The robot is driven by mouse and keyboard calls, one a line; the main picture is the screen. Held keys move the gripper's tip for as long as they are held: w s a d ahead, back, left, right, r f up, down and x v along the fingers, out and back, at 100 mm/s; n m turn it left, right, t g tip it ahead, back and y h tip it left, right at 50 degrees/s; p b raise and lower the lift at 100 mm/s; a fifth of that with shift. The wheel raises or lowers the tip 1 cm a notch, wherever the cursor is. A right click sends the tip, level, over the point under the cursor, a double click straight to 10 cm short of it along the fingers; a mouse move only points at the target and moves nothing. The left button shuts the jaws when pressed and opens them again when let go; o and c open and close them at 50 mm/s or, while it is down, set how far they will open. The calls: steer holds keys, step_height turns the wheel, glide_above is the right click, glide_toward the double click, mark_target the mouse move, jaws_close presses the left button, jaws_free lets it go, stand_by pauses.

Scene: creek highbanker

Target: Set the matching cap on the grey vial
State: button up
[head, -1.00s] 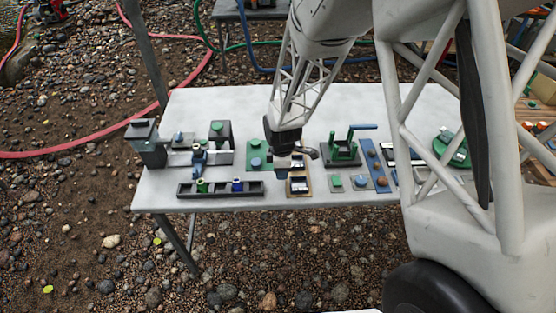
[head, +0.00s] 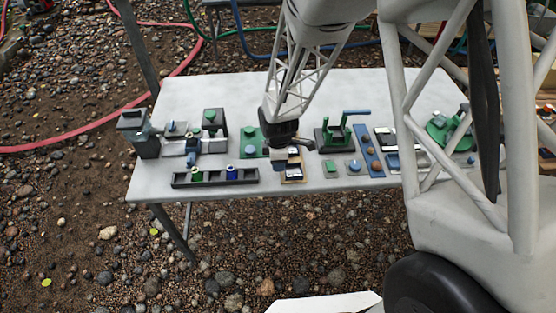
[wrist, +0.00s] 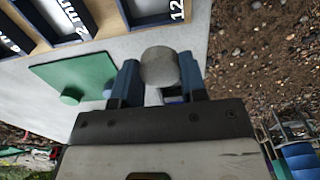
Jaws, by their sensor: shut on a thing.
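My gripper (wrist: 159,78) is shut on a grey round piece (wrist: 160,64), which looks like a cap, between its blue fingers in the wrist view. In the head view my gripper (head: 279,163) is over the near part of the white table, by the left side of a small wood-framed tray; the held piece is not clear there. A dark rack (head: 215,178) to its left holds a green-marked vial (head: 197,174) and a blue vial (head: 231,173). I cannot make out a grey vial with certainty.
The wood-framed tray (head: 293,181) has dark compartments with white lettering. A green plate (head: 248,136) with round knobs is beside my gripper. A green fixture (head: 333,137) and a blue strip (head: 368,150) stand to the right. The back of the table (head: 220,90) is clear.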

steer(key=shift+r, duration=0.15)
steer(key=shift+r, duration=1.1)
steer(key=shift+w+a+r, duration=0.15)
steer(key=shift+w+a, duration=0.05)
steer(key=shift+n, duration=0.4)
steer(key=w+a+r, duration=0.3)
steer(key=w+a, duration=0.1)
steer(key=a, duration=0.3)
steer(key=w+a+r, duration=0.4)
steer(key=a, duration=0.4)
steer(key=w+a+r, duration=0.3)
steer(key=w+a, duration=0.1)
steer(key=a, duration=0.3)
steer(key=shift+w+a+r, duration=0.2)
steer(key=shift+a+r, duration=0.05)
steer(key=shift+a, duration=0.05)
steer(key=w+a+f, duration=0.1)
steer(key=a+f, duration=0.2)
steer(key=a, duration=0.4)
steer(key=shift+w+f+m, duration=0.15)
steer(key=shift+m, duration=0.25)
